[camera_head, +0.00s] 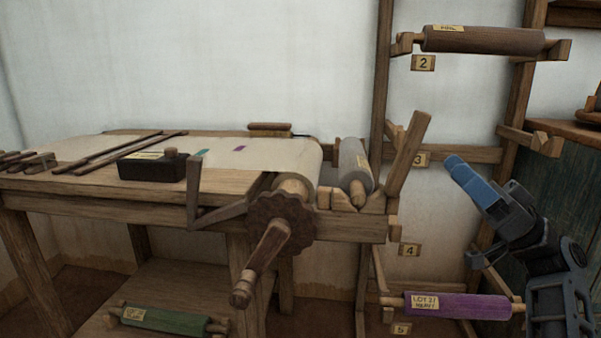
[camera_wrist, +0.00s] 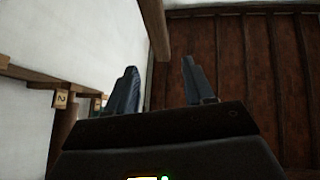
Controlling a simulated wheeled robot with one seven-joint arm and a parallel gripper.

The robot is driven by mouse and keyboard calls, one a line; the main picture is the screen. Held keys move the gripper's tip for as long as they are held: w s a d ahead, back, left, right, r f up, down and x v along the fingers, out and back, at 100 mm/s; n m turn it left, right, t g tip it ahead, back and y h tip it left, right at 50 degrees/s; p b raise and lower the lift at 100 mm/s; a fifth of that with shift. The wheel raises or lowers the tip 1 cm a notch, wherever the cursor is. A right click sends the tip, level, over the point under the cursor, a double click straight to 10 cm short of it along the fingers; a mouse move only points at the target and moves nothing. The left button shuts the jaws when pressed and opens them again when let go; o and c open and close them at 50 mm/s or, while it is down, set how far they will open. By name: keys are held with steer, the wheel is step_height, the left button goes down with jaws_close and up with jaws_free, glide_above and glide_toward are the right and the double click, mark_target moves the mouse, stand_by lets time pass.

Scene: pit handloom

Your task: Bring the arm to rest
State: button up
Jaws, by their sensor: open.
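My gripper (camera_head: 457,169) is on the right in the head view, raised in front of the rack and pointing up and to the left. In the wrist view my gripper (camera_wrist: 158,88) shows two blue-grey fingers spread apart with nothing between them. It touches nothing that I can see. Past the fingers the wrist view shows a white wall, a wooden post (camera_wrist: 155,28) and dark brown boards (camera_wrist: 240,60).
A wooden rack (camera_head: 379,80) with numbered tags holds a brown roll (camera_head: 485,40) at the top and a purple roll (camera_head: 460,306) low, close to my arm. The loom (camera_head: 240,188) with its crank (camera_head: 265,260) stands left. A green roll (camera_head: 165,320) lies below it.

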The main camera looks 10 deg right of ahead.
steer(key=s+a+f+m+t+h, duration=0.15)
steer(key=f+m+h, duration=0.3)
steer(key=f, duration=0.45)
steer(key=s+a+f+m+h, duration=0.25)
steer(key=f+h, duration=0.25)
steer(key=f, duration=0.4)
steer(key=s+a+f+m+t+h, duration=0.15)
steer(key=f+m+h, duration=0.3)
steer(key=f, duration=0.45)
steer(key=s+a+f+m+g+h, duration=0.1)
steer(key=s+f+g+h, duration=0.15)
steer(key=s+f, duration=0.45)
steer(key=s+a+f+m+g+h, duration=0.1)
steer(key=s+f+h, duration=0.25)
steer(key=s, duration=0.75)
steer(key=s+a+r+n+t+h, duration=0.1)
steer(key=s+a+r, duration=0.2)
steer(key=s+r, duration=0.55)
steer(key=s+a+r+n+t+h, duration=0.1)
steer(key=s+a+r+n, duration=0.1)
steer(key=s+r, duration=0.65)
step_height(320, 180, up, 22)
steer(key=s+p, duration=0.2)
steer(key=p, duration=2.4)
steer(key=shift+r, duration=0.2)
